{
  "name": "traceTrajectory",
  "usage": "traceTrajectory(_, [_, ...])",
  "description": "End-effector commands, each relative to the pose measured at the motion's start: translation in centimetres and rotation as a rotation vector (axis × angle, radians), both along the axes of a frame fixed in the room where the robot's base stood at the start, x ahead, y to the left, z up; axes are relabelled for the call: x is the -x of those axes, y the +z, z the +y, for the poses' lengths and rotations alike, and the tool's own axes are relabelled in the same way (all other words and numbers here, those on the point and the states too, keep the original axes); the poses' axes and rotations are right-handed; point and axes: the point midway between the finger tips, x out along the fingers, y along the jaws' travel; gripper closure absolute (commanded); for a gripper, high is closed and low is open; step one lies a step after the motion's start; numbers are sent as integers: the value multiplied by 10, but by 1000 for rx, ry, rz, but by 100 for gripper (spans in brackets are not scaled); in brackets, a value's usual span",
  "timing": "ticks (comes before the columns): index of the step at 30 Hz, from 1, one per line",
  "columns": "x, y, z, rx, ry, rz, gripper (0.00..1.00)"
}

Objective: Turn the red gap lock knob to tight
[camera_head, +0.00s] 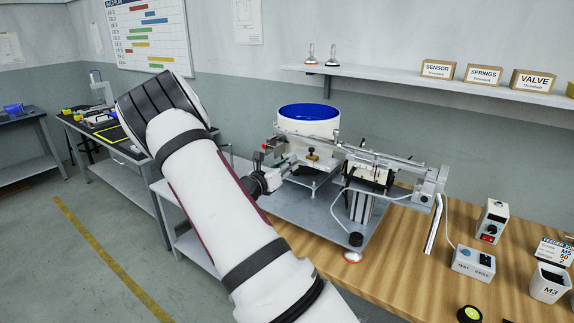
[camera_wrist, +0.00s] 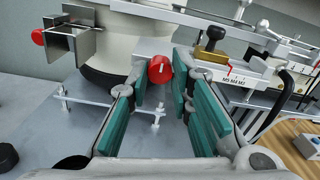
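A red knob (camera_wrist: 160,69) with a white mark line on its face is in the middle of the wrist view, at the front of the machine. My gripper (camera_wrist: 160,92) is open, with one teal-padded finger on each side below the knob. The knob lies in line with the gap at the fingertips; I cannot tell whether either finger touches it. In the head view my gripper (camera_head: 270,180) is beside the machine's left end, and my arm hides part of that area. A second red knob (camera_wrist: 37,36) is at the far left on a metal bracket.
A black-handled brass block (camera_wrist: 212,45) and a scale marked M5 M4 M3 (camera_wrist: 232,80) are right of the red knob. A white bowl with blue inside (camera_head: 308,112) stands behind. A control box (camera_head: 473,263) and a bin (camera_head: 548,284) are at right on the wooden bench.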

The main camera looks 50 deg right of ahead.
Motion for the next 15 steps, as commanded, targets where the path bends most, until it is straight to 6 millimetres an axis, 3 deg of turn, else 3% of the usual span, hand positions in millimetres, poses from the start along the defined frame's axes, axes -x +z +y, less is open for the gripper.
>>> traceTrajectory(15, [1,1,0,-5,-2,-63,100])
